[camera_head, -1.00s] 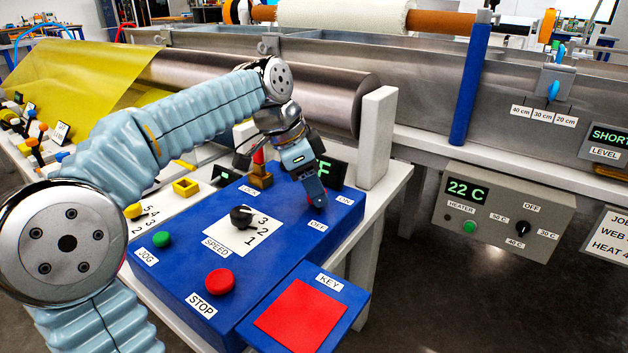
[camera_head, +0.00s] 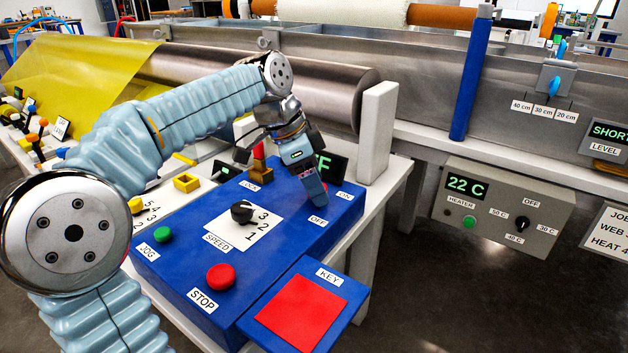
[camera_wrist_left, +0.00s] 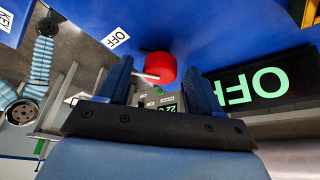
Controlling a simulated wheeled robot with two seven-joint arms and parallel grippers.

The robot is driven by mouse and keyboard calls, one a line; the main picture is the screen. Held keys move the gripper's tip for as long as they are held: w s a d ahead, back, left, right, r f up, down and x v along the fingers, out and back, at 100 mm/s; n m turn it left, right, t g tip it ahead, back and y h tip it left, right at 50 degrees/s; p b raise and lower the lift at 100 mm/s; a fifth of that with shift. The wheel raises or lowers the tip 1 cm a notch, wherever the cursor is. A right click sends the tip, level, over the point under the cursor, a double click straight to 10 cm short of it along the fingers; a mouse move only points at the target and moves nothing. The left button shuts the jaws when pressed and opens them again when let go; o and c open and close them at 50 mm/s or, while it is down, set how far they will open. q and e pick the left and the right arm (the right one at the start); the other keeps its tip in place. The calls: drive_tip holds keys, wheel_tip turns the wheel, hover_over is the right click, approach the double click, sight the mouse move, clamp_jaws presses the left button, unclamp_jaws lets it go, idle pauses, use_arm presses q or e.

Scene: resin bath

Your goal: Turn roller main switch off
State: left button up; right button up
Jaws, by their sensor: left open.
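The main switch is a red round knob with a pale pointer (camera_wrist_left: 160,66) on the blue control panel (camera_head: 180,262). In the left wrist view the pointer sticks out to the left, below the OFF label (camera_wrist_left: 115,37). In the head view the knob is mostly hidden behind my left gripper (camera_head: 318,202), between the ON and OFF labels. My left gripper is open and points down at the panel, with the knob between its fingers; I cannot tell whether they touch it. A display (camera_wrist_left: 262,88) beside it reads OFF in green. My right gripper is not in view.
The panel also carries a black speed knob (camera_head: 242,212), a green jog button (camera_head: 162,234) and a red stop button (camera_head: 220,276). A red-topped lock piece (camera_head: 258,152) stands behind. A white post (camera_head: 378,132) and a steel roller (camera_head: 300,92) rise close behind the gripper.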

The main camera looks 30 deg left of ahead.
use_arm(q)
drive_tip(key=shift+r, duration=0.1)
drive_tip(key=p+v, duration=0.3)
drive_tip(key=v, duration=1)
drive_tip(key=shift+a+r, duration=0.15)
drive_tip(key=shift+r, duration=0.05)
drive_tip(key=shift+s, duration=0.1)
